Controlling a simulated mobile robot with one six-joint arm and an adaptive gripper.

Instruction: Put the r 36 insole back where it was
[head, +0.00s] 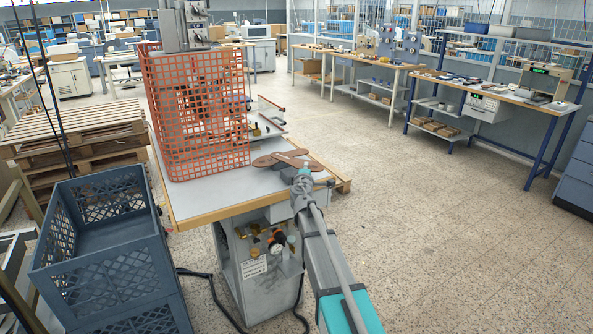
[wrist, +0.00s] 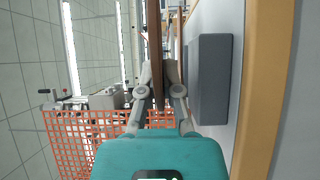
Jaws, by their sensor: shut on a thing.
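Brown flat insoles (head: 267,161) show at the right front of the table, beside the orange mesh guard. My gripper (head: 302,178) is over this corner of the table. In the wrist view, my gripper (wrist: 163,80) is shut on a thin brown insole (wrist: 155,45), seen edge-on between the fingers. No r 36 marking can be read. A second brown edge (wrist: 174,45) shows just beside the held insole. In the head view the brown pieces overlap, so I cannot tell exactly which one is held or whether it touches those below.
The orange mesh guard (head: 195,115) stands on the wood-edged table (head: 200,205). It also shows in the wrist view (wrist: 85,135), where a grey block (wrist: 208,80) is close to the fingers. A blue-grey crate (head: 105,250) is at the left. The floor at right is clear.

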